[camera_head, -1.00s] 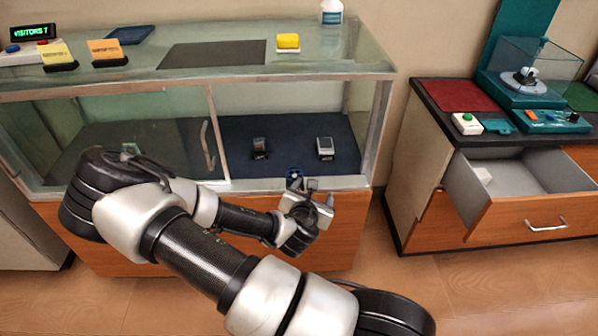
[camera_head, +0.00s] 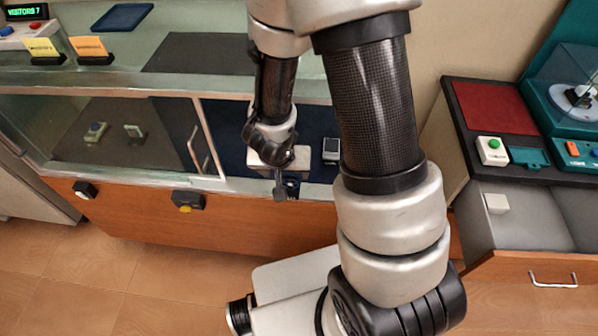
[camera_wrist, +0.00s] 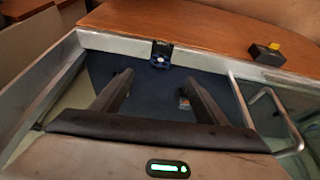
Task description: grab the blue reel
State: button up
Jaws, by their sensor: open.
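In the head view my gripper (camera_head: 283,178) is at the front opening of the case. It and the wrist cover that area, so I cannot clearly make out the reel there.
A sliding glass door with a handle (camera_head: 197,155) closes the left half of the case. A small grey item (camera_head: 331,150) stands inside, right of my gripper. Dark boxes (camera_head: 188,200) are on the wooden front. An open drawer (camera_head: 540,268) juts out at right.

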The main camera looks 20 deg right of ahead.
aim_at(290, 182)
jog(key=shift+m, duration=0.3)
jog(key=b+x, duration=0.2)
jog(key=x, duration=0.1)
jog(key=b+x, duration=0.2)
jog(key=x, duration=0.2)
jog(key=b+x, duration=0.3)
jog(key=shift+w+a+f, duration=0.2)
jog(key=shift+w+f, duration=0.05)
jog(key=shift+f, duration=0.05)
jog(key=shift+w+d+f, duration=0.1)
jog(key=shift+w+f, duration=0.15)
jog(key=shift+f, duration=0.2)
jog(key=b+x, duration=0.3)
jog(key=x, duration=0.1)
jog(key=shift+s+d+f, duration=0.1)
jog(key=shift+d+f, duration=0.1)
jog(key=shift+d, duration=0.05)
jog(key=shift+w+f, duration=0.25)
jog(key=shift+f, duration=0.1)
jog(key=shift+r, duration=0.1)
jog(key=c, duration=1.2)
